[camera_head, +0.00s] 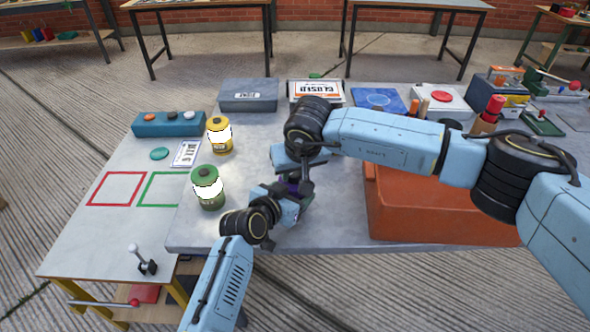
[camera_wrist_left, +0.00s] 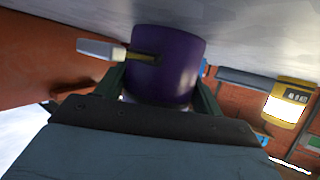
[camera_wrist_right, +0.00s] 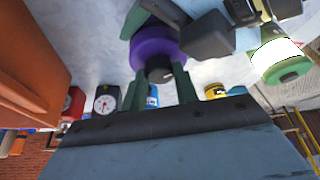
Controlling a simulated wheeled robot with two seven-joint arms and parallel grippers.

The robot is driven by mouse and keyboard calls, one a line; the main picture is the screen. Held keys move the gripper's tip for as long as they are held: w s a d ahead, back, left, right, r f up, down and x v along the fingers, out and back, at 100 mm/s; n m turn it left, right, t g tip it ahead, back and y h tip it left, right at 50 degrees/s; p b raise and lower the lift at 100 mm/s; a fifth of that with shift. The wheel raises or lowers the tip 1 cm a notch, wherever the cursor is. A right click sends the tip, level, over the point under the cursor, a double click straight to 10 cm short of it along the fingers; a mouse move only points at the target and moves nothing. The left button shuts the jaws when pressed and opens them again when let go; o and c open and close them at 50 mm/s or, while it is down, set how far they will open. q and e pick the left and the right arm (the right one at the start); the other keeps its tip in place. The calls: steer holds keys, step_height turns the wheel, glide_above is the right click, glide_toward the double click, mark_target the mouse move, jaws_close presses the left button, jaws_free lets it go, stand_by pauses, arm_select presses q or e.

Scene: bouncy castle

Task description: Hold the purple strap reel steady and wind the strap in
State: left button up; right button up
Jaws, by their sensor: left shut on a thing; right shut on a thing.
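The purple strap reel (camera_wrist_left: 170,65) stands on the grey tabletop, held between the two fingers of my left gripper (camera_wrist_left: 160,90). A pale grey tab (camera_wrist_left: 98,49) on a short brownish strip sticks out of the reel's side. In the right wrist view the reel (camera_wrist_right: 157,45) shows its round purple end. My right gripper (camera_wrist_right: 160,88) is shut on the dark knob (camera_wrist_right: 160,72) at that end. In the head view only a sliver of the reel (camera_head: 293,187) shows between my two grippers. How much strap is out is hidden.
A large orange-red box (camera_head: 440,215) stands right of the reel. A grey case (camera_head: 248,94) and a sign (camera_head: 316,91) are behind.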

steer(key=shift+m, duration=0.3)
steer(key=m+h, duration=0.1)
steer(key=m, duration=0.2)
steer(key=shift+a+h, duration=0.15)
steer(key=shift+h, duration=0.15)
steer(key=m+h, duration=0.1)
steer(key=m, duration=0.2)
steer(key=m+h, duration=0.1)
steer(key=m, duration=0.2)
steer(key=shift+a, duration=0.2)
steer(key=m, duration=0.2)
steer(key=m+g+h, duration=0.1)
steer(key=m, duration=0.1)
steer(key=shift+w+a+g, duration=0.1)
steer(key=shift+w+g, duration=0.05)
steer(key=shift+g, duration=0.15)
steer(key=shift+w+m+g+h, duration=0.1)
steer(key=shift+m+g+h, duration=0.25)
steer(key=shift+m, duration=0.7)
steer(key=shift+w+m+g+h, duration=0.1)
steer(key=shift+m+g+h, duration=0.2)
steer(key=shift+m, duration=0.75)
steer(key=o, duration=1)
